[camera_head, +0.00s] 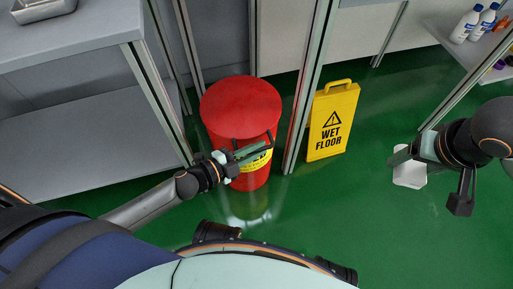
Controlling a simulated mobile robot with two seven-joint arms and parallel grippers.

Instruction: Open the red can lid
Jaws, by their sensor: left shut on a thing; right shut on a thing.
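The red can (248,183) stands upright on the green floor, with a yellow label (255,161) on its front. Its wide round red lid (240,100) covers the top, and I see no gap under it. My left gripper (262,145) is at the front of the can, by the lid's lower front edge, and is shut on the lid's edge; the exact contact is hard to see. My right gripper (402,160) is far to the right, away from the can, shut on a small white object (410,176).
A yellow wet floor sign (333,121) stands right of the can, beyond a metal post (306,85). A grey shelf table (75,35) with a metal tray (42,9) is at left. White bottles (466,24) stand on a shelf at upper right. Green floor (350,195) is clear between my arms.

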